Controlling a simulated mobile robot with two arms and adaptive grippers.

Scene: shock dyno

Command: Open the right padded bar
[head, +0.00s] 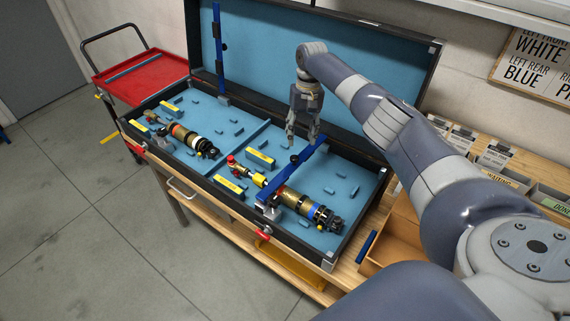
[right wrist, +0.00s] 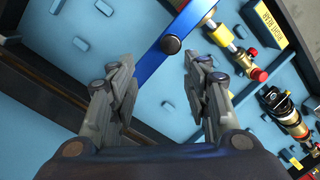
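The right padded bar (head: 307,161) is a blue bar lying down across the gold and black shock (head: 299,201) in the right half of the case. A dark round knob sits on the bar, and its front end is at a silver bracket (head: 270,209). My right gripper (head: 302,144) is open and empty above the bar. In the right wrist view, the bar (right wrist: 157,72) with its knob (right wrist: 171,44) shows between the spread fingers (right wrist: 160,58), apart from both as far as I can tell. My left gripper is not in view.
The case's blue-lined lid (head: 290,65) stands open behind. Another blue bar (head: 218,50) stands upright at the back left, with a second shock (head: 190,138) in the left half. A wooden bin and label cards (head: 495,155) are at the right; a red cart (head: 140,75) is at the left.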

